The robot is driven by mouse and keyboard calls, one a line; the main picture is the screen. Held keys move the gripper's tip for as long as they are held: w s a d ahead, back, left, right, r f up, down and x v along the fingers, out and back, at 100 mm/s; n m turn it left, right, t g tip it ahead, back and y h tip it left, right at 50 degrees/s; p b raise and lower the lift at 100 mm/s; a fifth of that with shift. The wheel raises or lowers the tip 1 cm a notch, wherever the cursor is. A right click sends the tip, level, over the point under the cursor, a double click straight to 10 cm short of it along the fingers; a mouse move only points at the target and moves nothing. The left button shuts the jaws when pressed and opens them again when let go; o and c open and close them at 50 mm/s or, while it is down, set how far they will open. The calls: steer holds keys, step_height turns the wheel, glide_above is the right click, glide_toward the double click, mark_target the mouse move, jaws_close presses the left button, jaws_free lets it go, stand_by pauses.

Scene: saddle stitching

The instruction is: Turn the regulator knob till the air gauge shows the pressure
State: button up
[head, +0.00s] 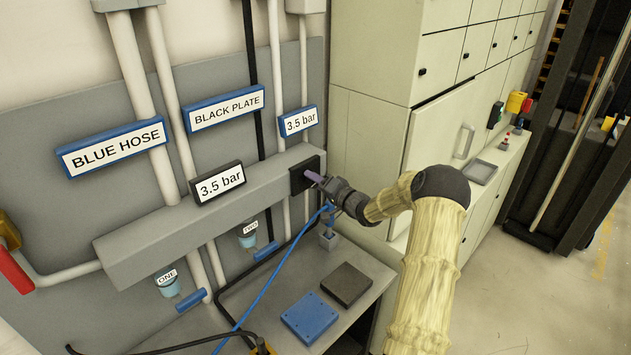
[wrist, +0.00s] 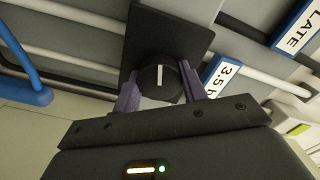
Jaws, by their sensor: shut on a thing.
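The regulator knob (wrist: 158,78) is round and black with a white line. It sits on a square black plate (wrist: 172,42), which shows in the head view (head: 303,175) at the right end of the grey beam. My gripper (head: 316,178) has its purple fingers on both sides of the knob, shut on it. In the wrist view the white line points nearly straight up. In the head view the fingers hide the knob. The black-framed gauge (head: 220,183) on the beam reads "3.5 bar". A blue-framed sign (head: 299,121) above also reads "3.5 bar".
Signs read "BLUE HOSE" (head: 112,147) and "BLACK PLATE" (head: 224,108). A blue plate (head: 310,318) and a black plate (head: 346,285) lie on the bench below. A blue hose (head: 272,275) runs below my gripper. Cabinets (head: 375,60) stand to the right.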

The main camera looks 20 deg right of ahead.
steer(key=shift+d, duration=0.1)
steer(key=o, duration=1)
steer(key=shift+s, duration=0.15)
steer(key=b+v, duration=0.6)
steer(key=v, duration=1.1)
steer(key=shift+s+b, duration=0.1)
steer(key=shift+b, duration=0.25)
